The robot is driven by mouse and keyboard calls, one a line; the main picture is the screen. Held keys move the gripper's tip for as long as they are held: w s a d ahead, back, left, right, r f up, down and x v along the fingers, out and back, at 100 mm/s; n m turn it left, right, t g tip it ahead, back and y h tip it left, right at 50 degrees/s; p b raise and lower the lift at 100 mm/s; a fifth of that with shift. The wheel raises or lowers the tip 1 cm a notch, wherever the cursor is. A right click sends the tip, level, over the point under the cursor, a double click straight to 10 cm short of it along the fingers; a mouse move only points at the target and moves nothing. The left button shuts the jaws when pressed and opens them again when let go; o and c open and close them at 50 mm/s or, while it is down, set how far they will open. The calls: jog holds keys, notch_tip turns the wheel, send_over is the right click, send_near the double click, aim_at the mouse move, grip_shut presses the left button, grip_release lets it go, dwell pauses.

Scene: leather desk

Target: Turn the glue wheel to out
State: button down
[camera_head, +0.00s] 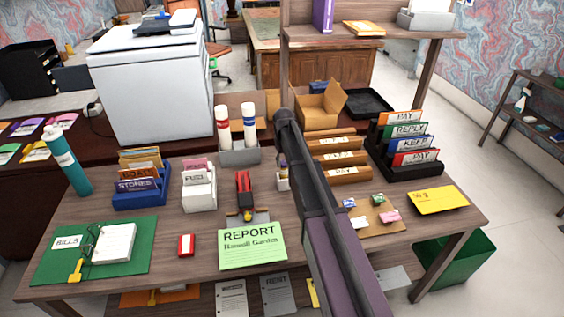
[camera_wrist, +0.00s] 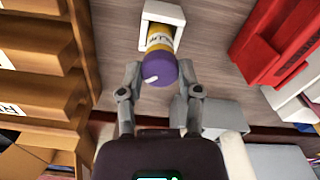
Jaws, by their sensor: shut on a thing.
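The glue stick (camera_wrist: 159,42) has a yellow body with partly readable lettering and a purple wheel (camera_wrist: 158,74) with a white mark at its lower left. It sits in a small white holder (camera_wrist: 165,11) in the wrist view. My gripper (camera_wrist: 160,77) has one finger on each side of the purple wheel and is shut on it. In the head view, a small part of the holder (camera_head: 282,184) shows just left of my arm, and my arm hides most of the gripper. I cannot read any out marking.
Brown label racks (camera_head: 340,158) stand close on the right of my arm in the head view. A red stapler (camera_head: 243,190) lies left of it, and a grey cup with markers (camera_head: 239,156) stands behind. The green report sheet (camera_head: 252,246) lies in front.

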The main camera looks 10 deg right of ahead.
jog(key=n, duration=0.3)
jog(key=shift+n, duration=0.4)
jog(key=shift+a+n, duration=0.1)
jog(key=shift+n, duration=1.8)
jog(key=shift+c, duration=1.3)
grip_release()
